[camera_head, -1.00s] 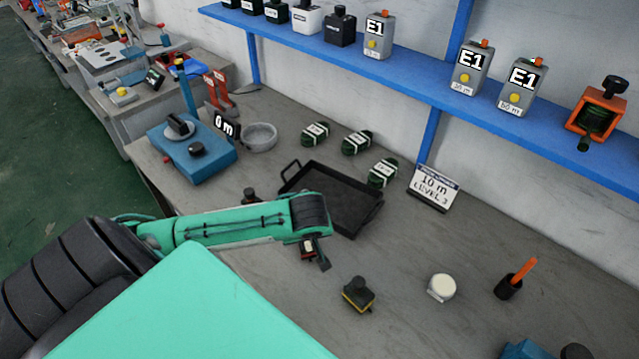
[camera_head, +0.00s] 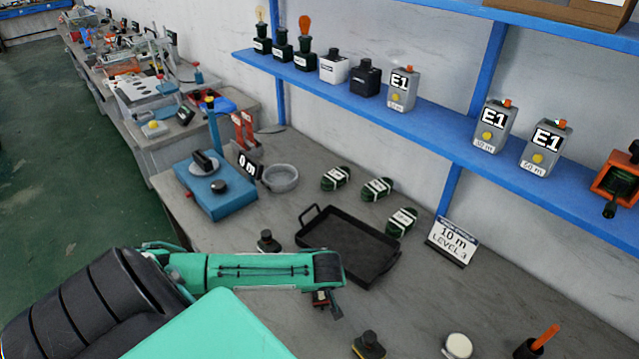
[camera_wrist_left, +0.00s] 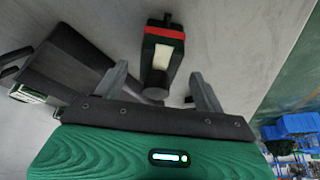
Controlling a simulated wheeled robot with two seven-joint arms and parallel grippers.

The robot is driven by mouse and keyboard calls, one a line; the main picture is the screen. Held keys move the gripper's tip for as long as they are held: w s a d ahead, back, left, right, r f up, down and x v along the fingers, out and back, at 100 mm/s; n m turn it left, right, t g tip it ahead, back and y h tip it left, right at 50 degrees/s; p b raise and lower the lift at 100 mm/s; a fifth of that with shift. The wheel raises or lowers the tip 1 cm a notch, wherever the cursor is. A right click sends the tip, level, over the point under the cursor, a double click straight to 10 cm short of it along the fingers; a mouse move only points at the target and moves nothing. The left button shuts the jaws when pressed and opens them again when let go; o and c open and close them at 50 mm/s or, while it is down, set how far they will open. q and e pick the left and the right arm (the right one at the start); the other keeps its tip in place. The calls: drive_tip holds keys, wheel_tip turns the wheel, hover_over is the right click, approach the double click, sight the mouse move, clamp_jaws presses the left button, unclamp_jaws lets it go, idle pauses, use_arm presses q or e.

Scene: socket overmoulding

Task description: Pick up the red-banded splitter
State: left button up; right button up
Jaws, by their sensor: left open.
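The red-banded splitter (camera_wrist_left: 162,57) is a dark block with a red band, a pale label and a dark round knob. In the left wrist view it stands ahead of my left gripper (camera_wrist_left: 163,85), in the gap between the two fingers. The gripper is open and I see no finger touching the splitter. In the head view my left gripper (camera_head: 330,303) is over the bench in front of the black tray (camera_head: 388,268). A small dark piece with red and white shows there, mostly hidden by my arm. My right gripper is not in view.
A dark knobbed part (camera_head: 268,241) stands left of the tray. A yellow-banded part (camera_head: 368,346) and a white round part (camera_head: 458,346) stand to the right. A blue device (camera_head: 216,190), green coils (camera_head: 377,188) and a 10 m sign (camera_head: 452,240) are farther back.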

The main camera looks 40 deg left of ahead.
use_arm(q)
drive_tip(key=shift+p+x, duration=0.4)
drive_tip(key=shift+x, duration=1.55)
drive_tip(key=c, duration=1.1)
drive_tip(key=shift+r, duration=0.1)
